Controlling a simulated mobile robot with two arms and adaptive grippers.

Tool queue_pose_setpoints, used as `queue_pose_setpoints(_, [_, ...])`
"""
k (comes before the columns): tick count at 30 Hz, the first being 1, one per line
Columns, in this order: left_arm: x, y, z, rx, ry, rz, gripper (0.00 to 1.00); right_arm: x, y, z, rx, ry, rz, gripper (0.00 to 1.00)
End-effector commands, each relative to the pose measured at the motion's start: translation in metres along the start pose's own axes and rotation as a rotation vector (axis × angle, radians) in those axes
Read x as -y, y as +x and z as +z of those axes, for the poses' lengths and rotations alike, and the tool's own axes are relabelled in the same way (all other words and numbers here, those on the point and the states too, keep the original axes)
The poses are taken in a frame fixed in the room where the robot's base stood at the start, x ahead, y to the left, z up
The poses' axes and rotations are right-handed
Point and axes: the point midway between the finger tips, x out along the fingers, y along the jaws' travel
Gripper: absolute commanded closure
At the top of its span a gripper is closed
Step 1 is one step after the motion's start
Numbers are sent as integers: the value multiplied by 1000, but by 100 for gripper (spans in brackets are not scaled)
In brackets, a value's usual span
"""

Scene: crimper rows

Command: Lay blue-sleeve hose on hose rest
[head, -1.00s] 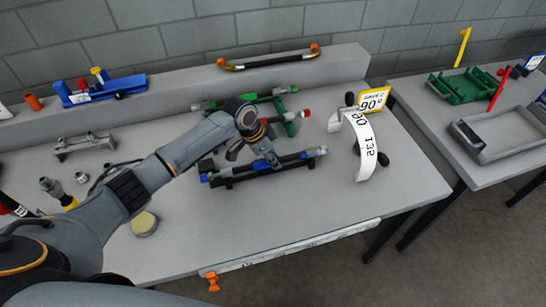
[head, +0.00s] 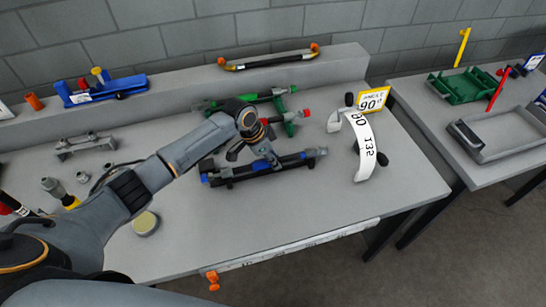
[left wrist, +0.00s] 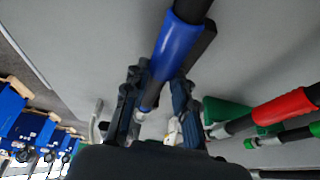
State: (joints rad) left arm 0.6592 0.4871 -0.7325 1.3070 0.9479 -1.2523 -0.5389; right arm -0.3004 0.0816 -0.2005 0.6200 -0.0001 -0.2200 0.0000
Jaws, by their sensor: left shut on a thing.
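The blue-sleeve hose (head: 290,159) is a dark tube with blue parts, lying lengthwise near the middle of the bench. My left gripper (head: 268,160) is shut on it from above. In the left wrist view the blue sleeve (left wrist: 178,45) runs between my left fingers (left wrist: 158,108). A dark bar (left wrist: 205,42), seemingly part of the rest, lies close beside the sleeve. In the head view the dark rest (head: 229,182) shows directly below and along the hose. I cannot tell whether hose and rest touch. My right gripper is not in view.
A white curved scale (head: 364,147) with a yellow 90-degree sign (head: 374,98) stands to the right. Small fittings (head: 82,177) lie left. The bench front is mostly clear.

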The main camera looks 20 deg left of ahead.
Motion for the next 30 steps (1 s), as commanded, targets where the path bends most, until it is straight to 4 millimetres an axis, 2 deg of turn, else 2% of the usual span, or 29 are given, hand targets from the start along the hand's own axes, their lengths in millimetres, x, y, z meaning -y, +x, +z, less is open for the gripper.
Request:
queue_pose_setpoints(9, [1, 0, -1, -3, 0, -2, 100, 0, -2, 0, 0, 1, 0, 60])
queue_pose_setpoints(10, [1, 0, -1, -3, 0, -2, 67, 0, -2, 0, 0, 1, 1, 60])
queue_pose_setpoints(13, [1, 0, -1, -3, 0, -2, 47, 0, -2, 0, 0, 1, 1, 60])
queue_pose_setpoints(23, [0, 0, 1, 2, -1, 1, 47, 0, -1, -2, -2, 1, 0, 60])
queue_pose_setpoints(26, [0, -8, 1, 0, 0, 0, 47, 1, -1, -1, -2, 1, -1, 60])
queue_pose_setpoints(30, [1, -32, 1, -1, 1, -3, 47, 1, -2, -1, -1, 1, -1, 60])
